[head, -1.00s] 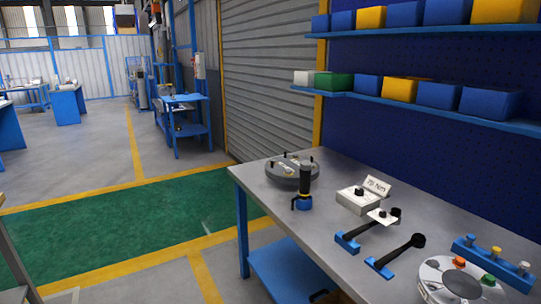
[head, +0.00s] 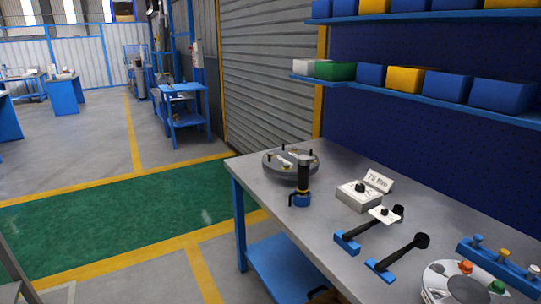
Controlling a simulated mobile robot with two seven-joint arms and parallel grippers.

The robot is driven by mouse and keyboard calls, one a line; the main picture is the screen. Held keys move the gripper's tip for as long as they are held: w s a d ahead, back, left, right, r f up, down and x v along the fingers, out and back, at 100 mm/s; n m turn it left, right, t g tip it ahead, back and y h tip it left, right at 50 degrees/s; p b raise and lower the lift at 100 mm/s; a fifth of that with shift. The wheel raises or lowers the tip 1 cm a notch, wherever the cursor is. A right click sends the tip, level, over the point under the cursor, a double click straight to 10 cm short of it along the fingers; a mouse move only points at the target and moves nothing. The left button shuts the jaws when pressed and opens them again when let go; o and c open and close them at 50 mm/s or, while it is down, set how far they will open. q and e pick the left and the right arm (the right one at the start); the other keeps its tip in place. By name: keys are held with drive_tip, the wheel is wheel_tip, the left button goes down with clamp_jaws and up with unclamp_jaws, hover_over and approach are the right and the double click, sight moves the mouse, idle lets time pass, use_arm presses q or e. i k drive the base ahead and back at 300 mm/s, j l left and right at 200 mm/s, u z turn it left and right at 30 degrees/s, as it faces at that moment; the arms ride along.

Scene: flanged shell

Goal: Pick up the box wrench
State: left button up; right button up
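Two black bar-shaped tools with round heads and blue blocks at their near ends lie on the grey workbench in the head view. One is the farther tool (head: 373,227), and the other is the nearer tool (head: 402,253). I cannot tell for sure which is the box wrench. A grey round flanged shell (head: 291,164) with upright black pins sits at the bench's far left corner. Neither of my grippers is in view.
The workbench (head: 340,260) also holds an upright black tool with a blue base (head: 302,185), a grey box with a torque sign (head: 360,196), a round white dish (head: 440,284) and a blue rack (head: 500,264). Shelves with bins (head: 405,79) hang behind. Open floor (head: 120,225) lies left.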

sight(422, 241)
drive_tip(key=z, duration=0.5)
drive_tip(key=i+j+z, duration=0.15)
drive_tip(key=j+z, duration=0.2)
drive_tip(key=i+j+z, duration=0.15)
drive_tip(key=j+z, duration=0.25)
drive_tip(key=i+j+z, duration=0.1)
drive_tip(key=j+z, duration=0.15)
drive_tip(key=j, duration=0.65)
